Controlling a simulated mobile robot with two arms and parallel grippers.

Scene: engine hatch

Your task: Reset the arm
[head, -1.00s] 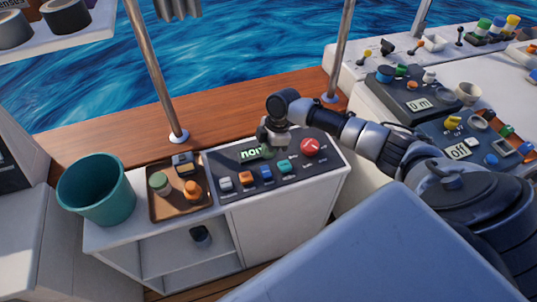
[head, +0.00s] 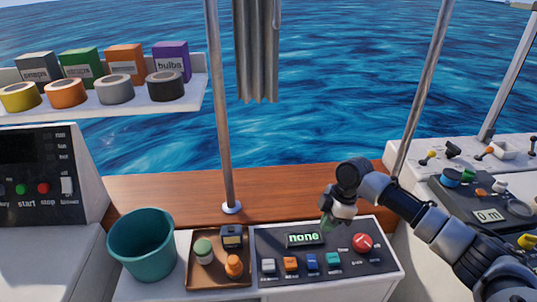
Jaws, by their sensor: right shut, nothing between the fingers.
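My right arm comes in from the right, and my right gripper (head: 329,222) hangs over the button panel (head: 330,247), pointing down. Its fingers are small in the picture; they look closed, with nothing held. The panel has a display (head: 304,239) reading "none", a row of coloured buttons and a large red button (head: 362,243). The gripper sits between the display and the red button, and I cannot tell whether it touches the panel. My left gripper is out of view.
A teal bucket (head: 143,247) and a brown tray (head: 205,272) with small items stand left of the panel. Metal poles (head: 222,120) rise from the wooden ledge (head: 160,190). A shelf (head: 120,103) with tape rolls and boxes hangs upper left. A console with levers is at right.

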